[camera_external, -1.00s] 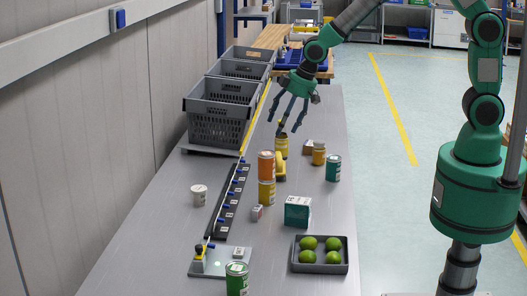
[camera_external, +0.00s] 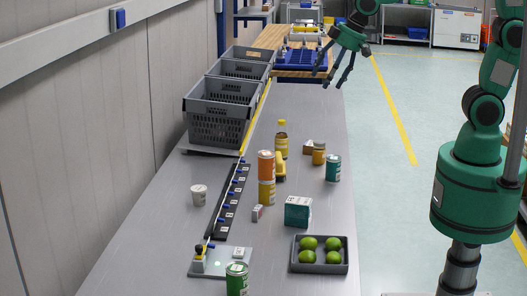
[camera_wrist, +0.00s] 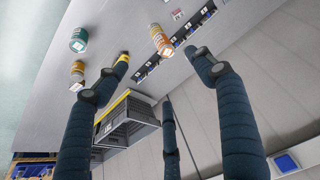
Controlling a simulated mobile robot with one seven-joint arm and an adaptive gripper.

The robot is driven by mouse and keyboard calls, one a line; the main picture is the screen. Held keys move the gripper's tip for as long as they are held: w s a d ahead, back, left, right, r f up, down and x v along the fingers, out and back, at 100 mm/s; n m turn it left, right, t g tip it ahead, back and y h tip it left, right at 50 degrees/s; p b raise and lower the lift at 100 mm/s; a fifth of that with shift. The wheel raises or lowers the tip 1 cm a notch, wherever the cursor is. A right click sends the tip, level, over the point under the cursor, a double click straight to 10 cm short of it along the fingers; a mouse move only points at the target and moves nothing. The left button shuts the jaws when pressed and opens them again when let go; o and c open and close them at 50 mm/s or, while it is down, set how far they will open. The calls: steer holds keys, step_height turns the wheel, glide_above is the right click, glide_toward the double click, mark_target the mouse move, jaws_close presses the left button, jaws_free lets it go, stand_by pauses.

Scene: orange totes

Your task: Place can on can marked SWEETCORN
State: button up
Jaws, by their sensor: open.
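An orange can (camera_external: 266,164) stands upright on top of a yellow can (camera_external: 267,192) near the middle of the table. The stack also shows at the top of the wrist view, with its orange can (camera_wrist: 161,41) in sight. The label writing is too small to read, so I cannot tell which can is marked SWEETCORN. A teal can (camera_external: 333,168) stands to the right, and a green can (camera_external: 237,280) stands at the front. My gripper (camera_external: 331,80) is open and empty, in the air beyond the cans; its dark fingers (camera_wrist: 155,75) are spread in the wrist view.
A yellow-brown bottle (camera_external: 281,140), a small jar (camera_external: 319,153) and a teal box (camera_external: 297,211) stand near the stack. A grey tray (camera_external: 320,268) holds several limes. Grey crates (camera_external: 222,105) line the left edge. A white cup (camera_external: 199,195) stands left.

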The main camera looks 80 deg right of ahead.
steer(key=s+a+r, duration=0.1)
steer(key=s+r, duration=0.2)
steer(key=s, duration=0.9)
steer(key=s+a+r, duration=0.1)
steer(key=s+r, duration=0.3)
steer(key=s, duration=0.8)
steer(key=shift+r+t, duration=0.2)
steer(key=shift+t, duration=0.1)
steer(key=shift+a, duration=0.1)
step_height(320, 180, down, 11)
steer(key=b, duration=1)
steer(key=shift+r+b, duration=0.15)
steer(key=shift+b, duration=0.25)
